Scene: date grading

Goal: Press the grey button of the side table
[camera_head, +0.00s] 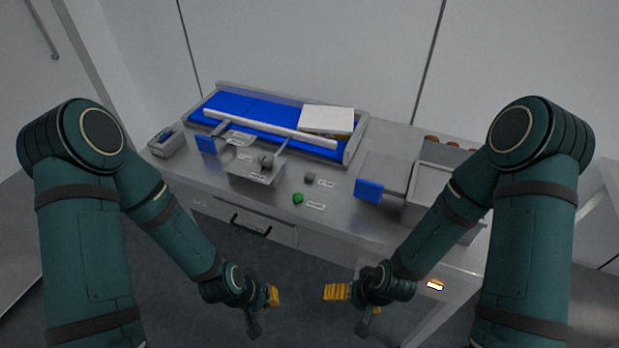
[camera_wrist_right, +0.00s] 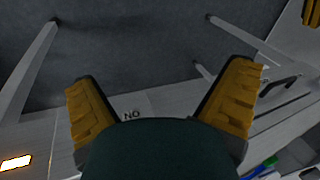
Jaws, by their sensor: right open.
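A small grey button (camera_head: 309,178) stands on the steel table top (camera_head: 335,215) in the head view, with a white label to its right. A green button (camera_head: 298,198) sits just in front of it, also with a label. My left gripper (camera_head: 264,308) is low, in front of the table's front edge, with its fingers apart and nothing seen between them. My right gripper (camera_head: 352,306) is open and empty, also in front of the table and well short of the buttons. Its two yellow finger pads show wide apart in the right wrist view (camera_wrist_right: 162,90).
A blue belt unit (camera_head: 245,108) with a white box (camera_head: 327,120) stands at the back. A dark knob (camera_head: 265,161) is left of the grey button. A blue-fronted chute (camera_head: 368,191) and metal bin (camera_head: 425,208) are at right. A small box (camera_head: 167,144) is at left.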

